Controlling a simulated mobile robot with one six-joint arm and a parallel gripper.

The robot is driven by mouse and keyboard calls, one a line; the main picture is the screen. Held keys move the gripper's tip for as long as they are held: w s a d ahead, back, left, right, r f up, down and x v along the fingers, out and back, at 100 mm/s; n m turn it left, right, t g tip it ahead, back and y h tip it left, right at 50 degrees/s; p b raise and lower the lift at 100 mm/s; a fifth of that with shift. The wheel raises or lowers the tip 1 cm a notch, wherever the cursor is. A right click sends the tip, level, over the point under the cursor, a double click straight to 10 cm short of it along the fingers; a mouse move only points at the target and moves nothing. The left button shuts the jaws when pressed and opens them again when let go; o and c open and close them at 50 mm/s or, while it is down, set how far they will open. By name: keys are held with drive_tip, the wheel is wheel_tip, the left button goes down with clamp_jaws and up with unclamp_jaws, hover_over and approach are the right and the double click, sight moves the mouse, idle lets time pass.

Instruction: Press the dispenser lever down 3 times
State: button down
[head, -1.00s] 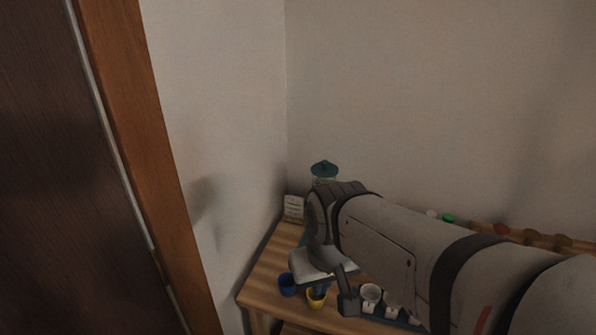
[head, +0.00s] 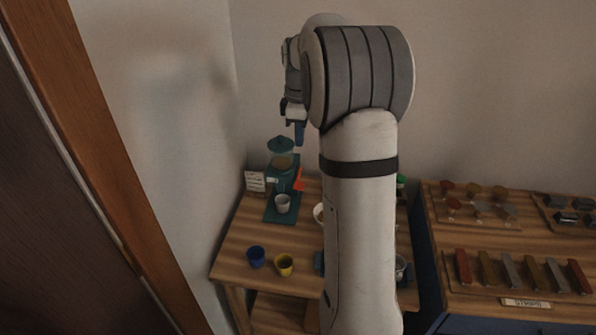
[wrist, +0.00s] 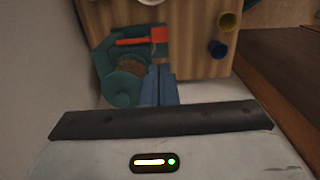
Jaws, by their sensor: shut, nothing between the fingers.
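The teal dispenser (head: 272,209) stands at the back left of the wooden table, with a domed lid on a clear jar of brown contents. Its red lever (head: 298,180) shows on the right side. My gripper (head: 299,140) is shut and empty, blue fingers pointing down, above and slightly right of the dispenser lid. In the wrist view the shut fingers (wrist: 158,85) appear beside the dispenser (wrist: 124,82), with the red lever (wrist: 138,42) beyond their tips. No contact with the lever is visible.
A blue cup (head: 256,256) and a yellow cup (head: 284,264) stand at the table's front left. A small sign (head: 255,181) stands left of the dispenser. My arm hides the table's right part. A second table (head: 470,235) with colored blocks and knobs is at right.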

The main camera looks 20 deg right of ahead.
sight(299, 185)
idle(0.3)
wheel_tip(299, 185, down, 14)
drive_tip(key=shift+p, duration=0.7)
